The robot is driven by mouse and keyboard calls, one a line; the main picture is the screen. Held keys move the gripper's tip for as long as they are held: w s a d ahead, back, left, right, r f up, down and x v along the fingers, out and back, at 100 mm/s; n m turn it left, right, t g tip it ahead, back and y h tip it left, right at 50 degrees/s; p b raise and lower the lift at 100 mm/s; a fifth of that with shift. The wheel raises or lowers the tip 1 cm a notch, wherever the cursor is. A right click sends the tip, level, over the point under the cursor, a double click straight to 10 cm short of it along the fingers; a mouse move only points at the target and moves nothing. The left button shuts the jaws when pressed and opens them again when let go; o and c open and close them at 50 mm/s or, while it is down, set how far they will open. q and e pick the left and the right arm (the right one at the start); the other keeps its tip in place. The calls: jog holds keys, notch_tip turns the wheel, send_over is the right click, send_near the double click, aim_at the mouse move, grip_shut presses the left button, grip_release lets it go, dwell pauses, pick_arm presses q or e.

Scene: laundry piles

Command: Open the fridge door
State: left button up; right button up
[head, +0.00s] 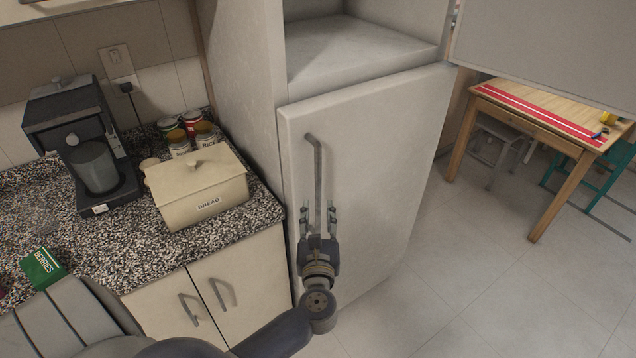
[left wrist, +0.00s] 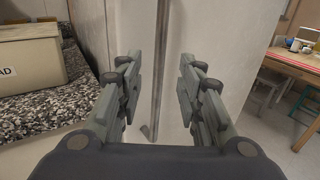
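The fridge stands in the middle of the head view. Its lower door (head: 385,170) is pale grey and appears shut. A long vertical metal handle (head: 318,170) runs down its left side. My left gripper (head: 318,213) is at the lower part of this handle, with its fingers apart on either side of it. In the left wrist view the handle (left wrist: 161,60) lies between the two open fingers, with a gap on each side; I cannot tell how deep it sits. The upper compartment (head: 355,50) is open and looks empty, its door (head: 550,45) swung out right. My right gripper is not in view.
Left of the fridge, a speckled counter (head: 140,245) holds a bread box (head: 200,185), cans and a coffee machine (head: 80,140). Cabinet doors with handles lie below. A wooden table (head: 545,108) stands at the right. The tiled floor (head: 480,290) before the fridge is clear.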

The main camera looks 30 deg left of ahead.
aim_at(318, 189)
pick_arm(q)
jog(key=p+x, duration=0.2)
jog(key=x, duration=0.6)
jog(key=shift+w+a, duration=0.2)
jog(key=shift+w, duration=0.1)
jog(key=shift+w+a+f, duration=0.1)
jog(key=shift+w+a, duration=0.3)
jog(key=shift+w, duration=0.1)
jog(key=shift+c, duration=0.3)
grip_shut()
